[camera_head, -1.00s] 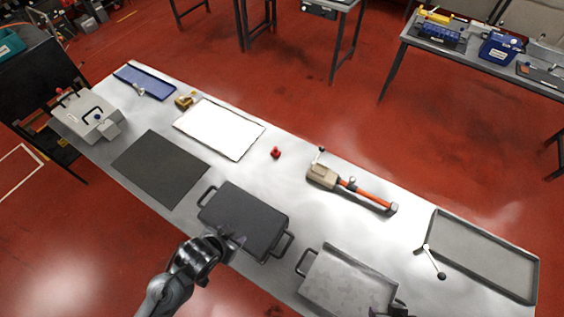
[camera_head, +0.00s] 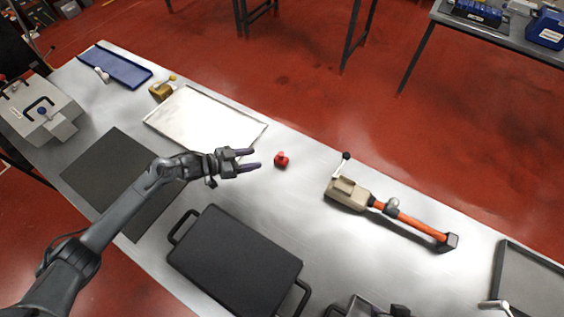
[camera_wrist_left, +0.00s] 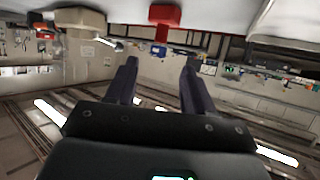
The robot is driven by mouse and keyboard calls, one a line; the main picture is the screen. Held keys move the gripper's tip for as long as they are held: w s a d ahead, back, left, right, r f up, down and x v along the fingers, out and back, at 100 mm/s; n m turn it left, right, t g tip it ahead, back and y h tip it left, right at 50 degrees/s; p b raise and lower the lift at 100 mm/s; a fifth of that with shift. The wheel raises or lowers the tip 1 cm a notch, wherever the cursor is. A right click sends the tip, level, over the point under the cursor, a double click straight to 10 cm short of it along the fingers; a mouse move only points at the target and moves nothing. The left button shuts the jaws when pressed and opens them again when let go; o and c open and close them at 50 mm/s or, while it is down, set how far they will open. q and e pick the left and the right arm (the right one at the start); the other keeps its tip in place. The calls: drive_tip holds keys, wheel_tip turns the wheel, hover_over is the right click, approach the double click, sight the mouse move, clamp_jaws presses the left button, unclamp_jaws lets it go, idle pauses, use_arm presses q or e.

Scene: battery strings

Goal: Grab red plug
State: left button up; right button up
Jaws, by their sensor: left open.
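The red plug (camera_head: 281,160) sits on the bare metal table, right of the white-surfaced tray. My left gripper (camera_head: 255,159) is just left of it, fingers apart and pointing at it, with a small gap between the fingertips and the plug. The gripper is empty. In the left wrist view the red plug (camera_wrist_left: 164,15) is at the top, in line with the space between the two open fingers (camera_wrist_left: 160,66). A dark part at the bottom edge of the head view may be my right gripper, but its fingers cannot be made out.
A beige and orange tool (camera_head: 350,192) lies right of the plug. The white-surfaced tray (camera_head: 204,122) is behind my left arm, a dark mat (camera_head: 105,170) under it. A black two-handled plate (camera_head: 235,262) lies in front. The table around the plug is clear.

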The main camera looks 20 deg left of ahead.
sight(275, 160)
use_arm(q)
drive_tip(key=x, duration=0.3)
drive_tip(key=shift+w+d, duration=0.25)
drive_tip(key=shift+w, duration=0.15)
drive_tip(key=shift+b+x, duration=0.7)
drive_tip(key=shift+x, duration=2.4)
drive_tip(key=shift+s+a+f, duration=0.1)
drive_tip(key=shift+f, duration=0.05)
drive_tip(key=shift+c, duration=0.5)
clamp_jaws()
